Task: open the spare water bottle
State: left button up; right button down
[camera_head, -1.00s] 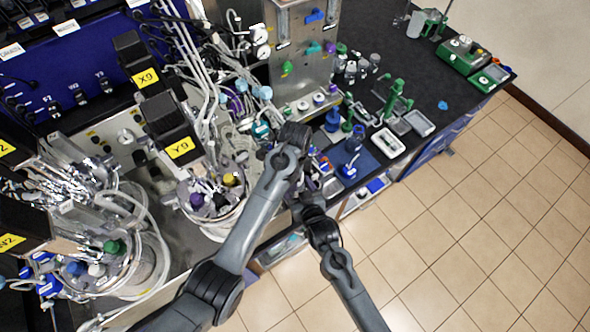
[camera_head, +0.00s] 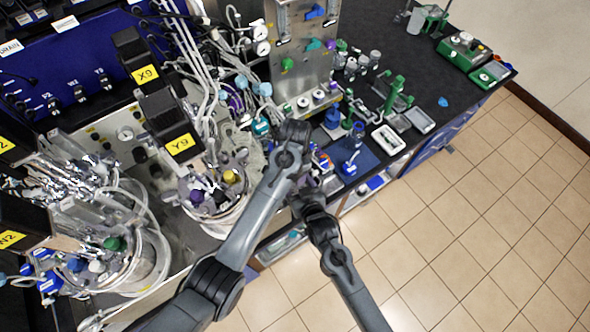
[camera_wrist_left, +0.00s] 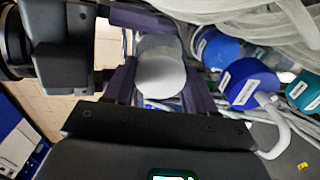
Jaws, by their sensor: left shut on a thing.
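My left gripper (camera_wrist_left: 158,98) shows in the left wrist view, its two dark fingers shut on a pale round-topped thing, seen from above as a white cap (camera_wrist_left: 160,72). Whether this is the spare water bottle's cap cannot be told; its lower part is hidden. My right gripper (camera_wrist_left: 65,55) comes in from the left there, and a dark finger reaches across just beyond the cap. Its grip is not clear. In the head view both grippers are mostly hidden behind my wrists, above the bench's front edge.
Bioreactor vessels (camera_head: 215,190) crowd the left. A blue mat (camera_head: 368,160) and white tray (camera_head: 389,140) lie to the right. Floor is clear in front.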

pick_arm(q)
jog(key=n, duration=0.5)
jog(key=shift+n, duration=0.4)
jog(key=n, duration=0.9)
jog(key=shift+n, duration=0.4)
jog(key=shift+r, duration=0.1)
jog(key=shift+r, duration=0.2)
jog(key=shift+r, duration=0.85)
jog(key=shift+r, duration=2.05)
